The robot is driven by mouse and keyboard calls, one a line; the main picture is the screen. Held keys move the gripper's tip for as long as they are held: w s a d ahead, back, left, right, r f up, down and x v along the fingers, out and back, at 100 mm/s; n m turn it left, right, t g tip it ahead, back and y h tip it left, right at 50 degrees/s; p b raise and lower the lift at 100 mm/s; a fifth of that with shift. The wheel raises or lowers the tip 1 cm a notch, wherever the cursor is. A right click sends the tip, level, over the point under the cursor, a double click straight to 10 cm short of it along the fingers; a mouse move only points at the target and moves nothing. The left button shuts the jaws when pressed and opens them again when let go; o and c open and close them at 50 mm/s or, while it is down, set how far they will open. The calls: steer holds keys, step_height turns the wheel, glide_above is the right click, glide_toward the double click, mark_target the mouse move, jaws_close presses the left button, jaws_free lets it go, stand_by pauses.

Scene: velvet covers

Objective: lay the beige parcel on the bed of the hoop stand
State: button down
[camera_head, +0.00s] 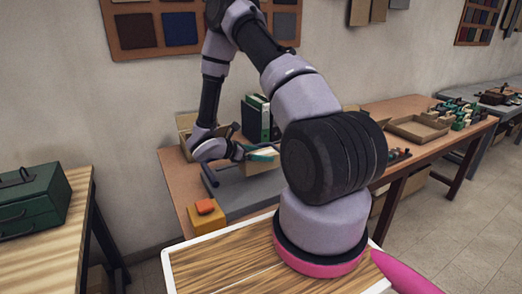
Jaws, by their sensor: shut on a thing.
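My gripper (246,153) is at the far end of my arm, over the brown table, and is small in the view. It is shut on the beige parcel (262,166), a pale block just right of the fingers. A teal strip lies along the parcel's upper side. The parcel is over or on a grey slab (240,198) with a dark blue bar (210,176) at its left, which seems to be the hoop stand. My arm hides the slab's right part. I cannot tell whether the parcel touches the bed.
An orange block on a yellow base (206,212) stands at the table's (178,188) front left. Green binders (256,118) and a cardboard box (187,125) stand behind. A shallow tray (417,129) and small parts lie further right. A green toolbox (32,200) is on the left bench.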

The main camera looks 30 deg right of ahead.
mark_target(261, 163)
steer(key=shift+f, duration=2)
jaws_free()
steer(key=v, duration=1)
steer(key=shift+a, duration=0.4)
steer(key=shift+r, duration=0.1)
